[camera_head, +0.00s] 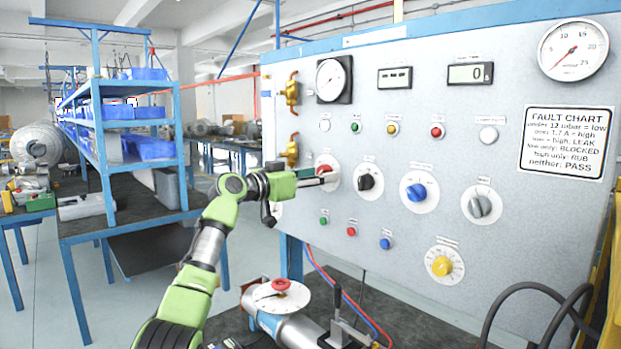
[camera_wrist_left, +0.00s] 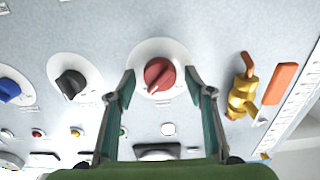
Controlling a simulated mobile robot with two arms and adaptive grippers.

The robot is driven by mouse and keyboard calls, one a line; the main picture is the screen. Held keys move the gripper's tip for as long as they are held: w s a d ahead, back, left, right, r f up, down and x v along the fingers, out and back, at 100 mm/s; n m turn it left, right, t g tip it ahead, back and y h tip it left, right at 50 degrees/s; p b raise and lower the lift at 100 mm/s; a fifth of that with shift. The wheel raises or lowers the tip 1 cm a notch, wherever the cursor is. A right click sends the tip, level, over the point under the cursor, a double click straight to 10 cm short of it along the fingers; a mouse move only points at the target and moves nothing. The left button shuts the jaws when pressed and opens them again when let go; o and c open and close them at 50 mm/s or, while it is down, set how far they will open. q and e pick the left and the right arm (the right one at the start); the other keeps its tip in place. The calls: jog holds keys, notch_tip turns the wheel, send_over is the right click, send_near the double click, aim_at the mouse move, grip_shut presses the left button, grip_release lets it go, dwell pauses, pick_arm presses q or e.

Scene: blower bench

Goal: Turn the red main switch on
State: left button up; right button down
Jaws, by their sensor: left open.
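The red main switch (camera_head: 324,168) is a round red knob on a white disc, at the left of the knob row on the grey panel (camera_head: 390,130). My left gripper (camera_head: 318,177) is in front of it, partly covering it in the head view. In the left wrist view the red knob (camera_wrist_left: 159,74) sits between the two fingertips of my left gripper (camera_wrist_left: 160,82). The fingers are spread, with a gap on each side of the knob. The knob's pointer is slanted in that view. My right gripper is not in view.
Close by on the panel are a black knob (camera_head: 369,181), a blue knob (camera_head: 416,193) and a grey knob (camera_head: 480,206). Brass valves (camera_head: 291,90) are at the panel's left edge. A blower with a white disc (camera_head: 282,296) stands on the bench below.

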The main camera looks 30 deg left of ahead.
pick_arm(q)
jog(key=v, duration=1.2)
jog(key=shift+f, duration=0.1)
